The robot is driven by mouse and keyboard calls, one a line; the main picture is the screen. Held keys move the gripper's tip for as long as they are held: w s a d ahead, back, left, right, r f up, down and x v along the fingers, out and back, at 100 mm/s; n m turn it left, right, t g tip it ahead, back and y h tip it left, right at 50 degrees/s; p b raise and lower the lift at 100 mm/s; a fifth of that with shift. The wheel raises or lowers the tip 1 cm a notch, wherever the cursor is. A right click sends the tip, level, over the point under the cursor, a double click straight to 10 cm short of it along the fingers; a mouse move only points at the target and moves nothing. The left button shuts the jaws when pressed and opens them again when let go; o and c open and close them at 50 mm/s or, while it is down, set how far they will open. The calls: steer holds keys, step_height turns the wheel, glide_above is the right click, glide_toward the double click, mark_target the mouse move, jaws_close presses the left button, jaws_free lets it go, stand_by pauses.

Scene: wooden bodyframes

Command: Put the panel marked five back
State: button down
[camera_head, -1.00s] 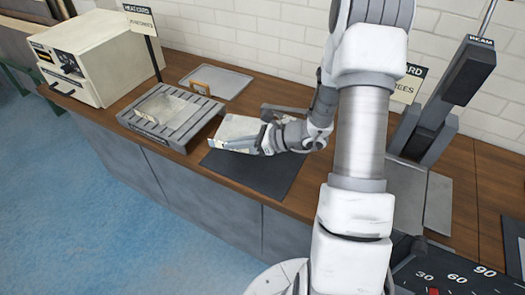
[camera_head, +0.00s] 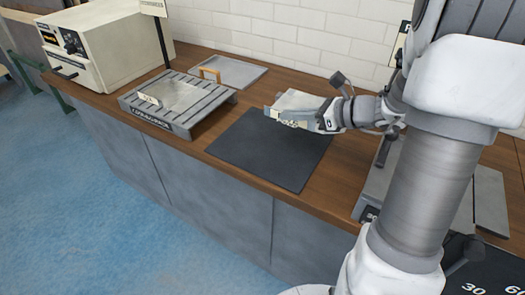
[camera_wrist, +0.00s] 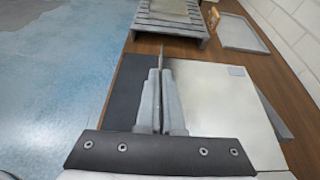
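My gripper (camera_head: 330,113) is shut on a thin pale panel (camera_head: 298,102) and holds it above the dark mat. In the wrist view the two fingers (camera_wrist: 160,95) are close together, and the pale panel (camera_wrist: 215,95) spreads out to their right. A small grey tag sits near its far corner, too small to read. A grey slotted stand (camera_head: 200,108) with a lettered front is on the counter to the left, with a grey plate and a small pale tag on top. I cannot read a five on any panel.
The dark mat (camera_head: 250,160) is bare on the wooden counter. Behind the stand lies a shallow grey tray (camera_head: 245,72) beside an orange-brown handle (camera_head: 210,74). A cream oven-like box (camera_head: 105,50) stands at the far left. A brick wall backs the counter.

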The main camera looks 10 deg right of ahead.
steer(key=shift+d, duration=0.1)
steer(key=b, duration=0.5)
glide_above(248, 157)
step_height(248, 157, down, 7)
steer(key=shift+r, duration=0.1)
steer(key=shift+f+b, duration=0.65)
steer(key=shift+f, duration=1.35)
steer(key=shift+f, duration=0.15)
steer(key=c, duration=1.1)
jaws_free()
steer(key=shift+o, duration=0.2)
